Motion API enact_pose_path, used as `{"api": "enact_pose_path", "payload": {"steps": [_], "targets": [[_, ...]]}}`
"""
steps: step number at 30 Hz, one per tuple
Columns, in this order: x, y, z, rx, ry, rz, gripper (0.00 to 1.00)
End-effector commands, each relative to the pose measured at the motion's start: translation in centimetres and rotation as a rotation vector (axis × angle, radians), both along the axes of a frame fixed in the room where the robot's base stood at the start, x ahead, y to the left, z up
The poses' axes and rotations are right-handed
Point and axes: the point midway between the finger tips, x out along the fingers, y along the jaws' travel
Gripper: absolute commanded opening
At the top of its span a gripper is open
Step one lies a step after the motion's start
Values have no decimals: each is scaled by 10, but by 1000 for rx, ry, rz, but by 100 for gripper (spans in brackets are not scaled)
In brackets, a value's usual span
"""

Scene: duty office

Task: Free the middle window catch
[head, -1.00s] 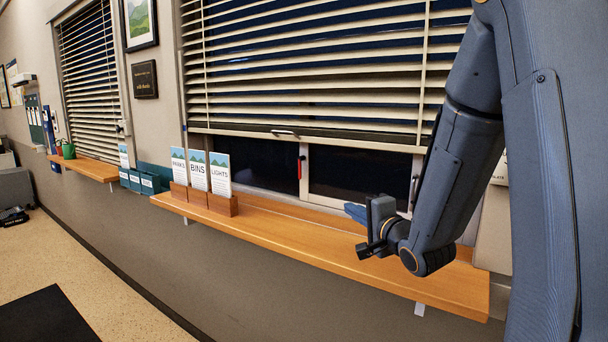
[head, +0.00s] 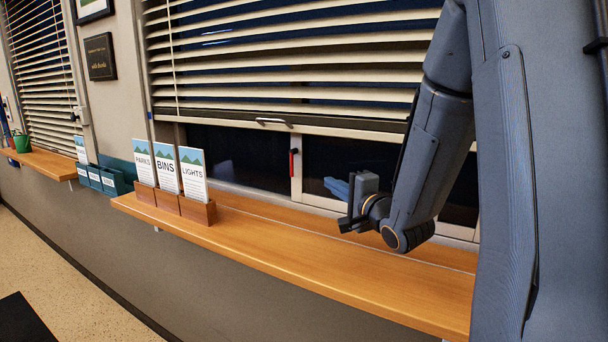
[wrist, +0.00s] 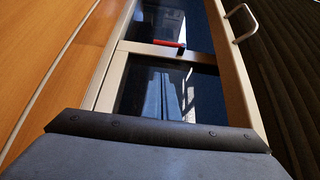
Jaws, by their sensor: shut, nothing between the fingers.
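The window catch (head: 293,163) is a small red handle on the pale upright between two dark panes, below the blind. It also shows in the wrist view as a red bar (wrist: 168,43) on the frame member, near the top middle. It appears upright in the head view. My gripper (head: 340,189) is to the right of the catch and a little lower, above the sill and apart from the catch. It is shut and empty. The wrist view shows my dark gripper housing along the bottom; the fingertips are not clear there.
The raised blind (head: 280,75) hangs above, with a pull handle (head: 274,123) on its bottom rail. The wooden sill (head: 270,244) runs below. Leaflet holders (head: 176,204) marked PARKS, BINS and LIGHTS stand on its left end. The sill between them and my gripper is clear.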

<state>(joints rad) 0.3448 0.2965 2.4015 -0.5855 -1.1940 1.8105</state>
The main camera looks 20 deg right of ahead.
Motion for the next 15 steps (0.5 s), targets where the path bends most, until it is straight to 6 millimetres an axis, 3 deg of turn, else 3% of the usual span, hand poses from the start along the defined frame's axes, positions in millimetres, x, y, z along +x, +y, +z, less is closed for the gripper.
{"api": "enact_pose_path", "payload": {"steps": [5,15], "targets": [[13,4,0,0,2,4,0],[76,17,1,1,1,4,0]]}}
